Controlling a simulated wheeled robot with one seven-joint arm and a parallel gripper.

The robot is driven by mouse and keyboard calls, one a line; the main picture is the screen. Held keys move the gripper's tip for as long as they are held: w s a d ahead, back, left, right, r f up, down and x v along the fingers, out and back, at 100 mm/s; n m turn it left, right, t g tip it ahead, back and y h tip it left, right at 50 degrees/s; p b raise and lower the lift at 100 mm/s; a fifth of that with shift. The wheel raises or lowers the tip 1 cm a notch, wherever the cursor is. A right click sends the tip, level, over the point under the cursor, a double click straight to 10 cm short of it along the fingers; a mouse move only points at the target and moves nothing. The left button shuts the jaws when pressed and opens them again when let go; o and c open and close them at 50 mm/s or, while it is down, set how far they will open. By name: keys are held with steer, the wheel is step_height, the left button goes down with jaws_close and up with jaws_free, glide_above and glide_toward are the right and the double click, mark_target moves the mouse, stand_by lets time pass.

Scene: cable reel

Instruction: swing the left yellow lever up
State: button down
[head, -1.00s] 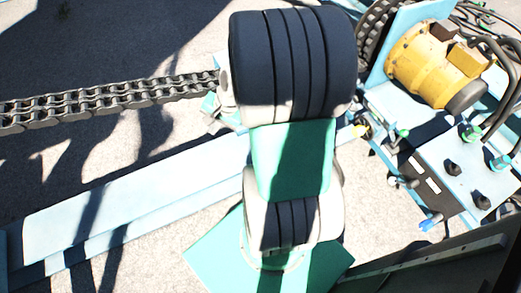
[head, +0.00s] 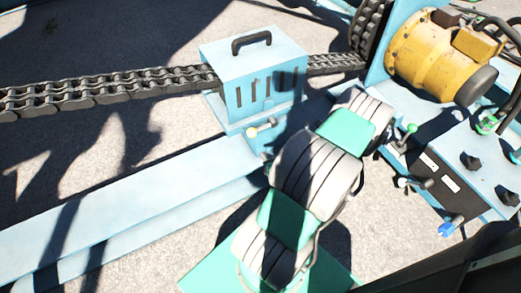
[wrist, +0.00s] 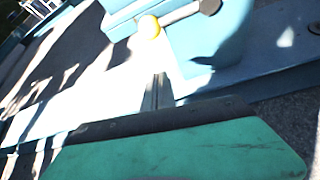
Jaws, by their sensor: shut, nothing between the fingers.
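The left yellow lever (head: 253,132) is on the lower front of the light-blue box in the head view. Its yellow knob points left and slightly down from a dark pivot at its right end. In the wrist view the lever's yellow knob (wrist: 149,27) is near the top, with its short rod running right and up to the pivot. My gripper (wrist: 158,84) shows in the wrist view, with its narrow fingers shut and empty. The fingertips appear below the knob in the picture, apart from it. In the head view my gripper is hidden behind my arm.
The blue box (head: 235,75) with a black handle stands over a heavy chain (head: 120,90). A light-blue beam (head: 130,210) runs to the lower left. A yellow motor (head: 430,55) and a control panel (head: 450,175) with levers and knobs are at the right.

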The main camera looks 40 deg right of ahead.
mark_target(261, 128)
steer(key=b+x, duration=0.3)
steer(key=x, duration=0.6)
steer(key=r, duration=0.4)
steer(key=shift+w+d, duration=0.2)
steer(key=shift+d, duration=0.2)
steer(key=shift+r, duration=0.1)
